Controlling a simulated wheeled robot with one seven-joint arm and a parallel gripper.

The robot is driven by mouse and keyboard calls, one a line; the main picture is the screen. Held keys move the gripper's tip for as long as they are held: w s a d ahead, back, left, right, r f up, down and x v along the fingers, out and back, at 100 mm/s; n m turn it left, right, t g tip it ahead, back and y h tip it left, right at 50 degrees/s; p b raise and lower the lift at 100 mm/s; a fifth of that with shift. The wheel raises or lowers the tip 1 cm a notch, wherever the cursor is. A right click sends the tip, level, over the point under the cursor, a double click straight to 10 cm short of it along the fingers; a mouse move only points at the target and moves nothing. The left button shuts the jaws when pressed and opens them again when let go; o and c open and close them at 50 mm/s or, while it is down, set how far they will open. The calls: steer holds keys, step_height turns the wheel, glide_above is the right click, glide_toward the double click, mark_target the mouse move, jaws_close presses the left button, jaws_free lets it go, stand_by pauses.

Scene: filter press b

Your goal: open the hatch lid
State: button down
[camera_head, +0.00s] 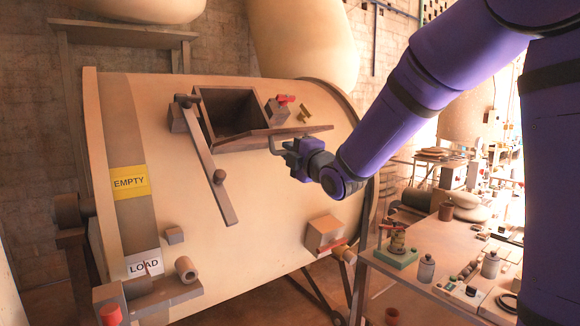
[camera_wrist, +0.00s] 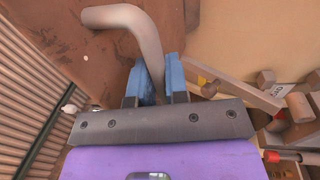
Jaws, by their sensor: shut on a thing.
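The big cream drum (camera_head: 262,210) has a rectangular hatch opening (camera_head: 232,112) in its upper face, and I see into its dark inside. The brown hatch lid (camera_head: 262,138) stands out from the opening's lower edge, seen nearly edge-on; it fills much of the wrist view (camera_wrist: 60,50). Its bent grey handle (camera_wrist: 125,18) runs down between my blue fingers. My gripper (camera_head: 282,146) is shut on this handle at the right of the lid (camera_wrist: 152,78). The fingers hide the handle's end.
A long brown bar (camera_head: 208,165) with a knob lies left of the opening. A small block with a red knob (camera_head: 284,100) sits to its right. Yellow EMPTY (camera_head: 130,182) and white LOAD (camera_head: 144,266) labels mark the drum's left. A cluttered bench (camera_head: 445,275) stands at the right.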

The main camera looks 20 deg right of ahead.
steer(key=shift+r, duration=0.95)
steer(key=c, duration=1.1)
jaws_free()
steer(key=shift+w, duration=0.1)
steer(key=shift+c, duration=0.2)
steer(key=v, duration=1.1)
steer(key=shift+f, duration=0.1)
